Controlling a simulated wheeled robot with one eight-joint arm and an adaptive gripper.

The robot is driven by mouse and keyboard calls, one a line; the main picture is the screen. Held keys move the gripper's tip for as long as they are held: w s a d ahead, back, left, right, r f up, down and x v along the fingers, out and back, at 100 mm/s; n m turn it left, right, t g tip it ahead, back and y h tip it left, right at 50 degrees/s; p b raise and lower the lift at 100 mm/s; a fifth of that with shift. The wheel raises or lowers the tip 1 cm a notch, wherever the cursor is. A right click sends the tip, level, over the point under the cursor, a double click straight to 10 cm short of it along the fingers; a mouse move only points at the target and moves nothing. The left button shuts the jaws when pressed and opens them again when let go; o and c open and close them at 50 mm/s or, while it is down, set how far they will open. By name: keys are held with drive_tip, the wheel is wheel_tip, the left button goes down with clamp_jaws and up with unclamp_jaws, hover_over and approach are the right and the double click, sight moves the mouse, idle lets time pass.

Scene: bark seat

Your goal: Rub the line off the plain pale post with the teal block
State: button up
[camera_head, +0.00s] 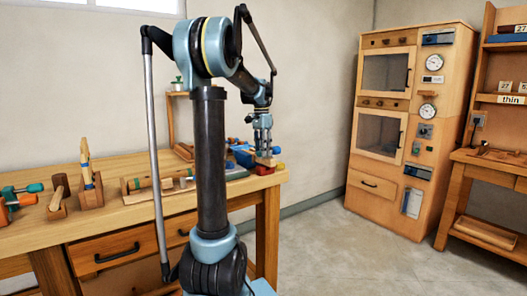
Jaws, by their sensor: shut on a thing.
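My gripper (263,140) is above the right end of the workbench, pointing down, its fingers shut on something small. Only a tan edge shows below the fingertips, and I cannot tell whether the held thing is the teal block. An upright pale wooden piece (86,160) stands in a wooden holder (91,192) at the left of the bench, well away from my gripper.
The wooden workbench (130,213) also carries a dowel in a block (57,197), teal and orange clamps (22,192) and a rack with a green rod (150,182). Red (265,170) and blue (243,157) things lie near my gripper. A wooden cabinet (405,120) stands right, beyond clear floor.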

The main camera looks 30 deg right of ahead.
drive_tip(key=shift+d, duration=0.15)
drive_tip(key=shift+w+d+f, duration=0.1)
drive_tip(key=shift+d+f, duration=0.1)
drive_tip(key=shift+d, duration=1.2)
idle(0.6)
drive_tip(key=shift+r, duration=0.1)
drive_tip(key=shift+w+r, duration=0.2)
drive_tip(key=shift+r, duration=2.7)
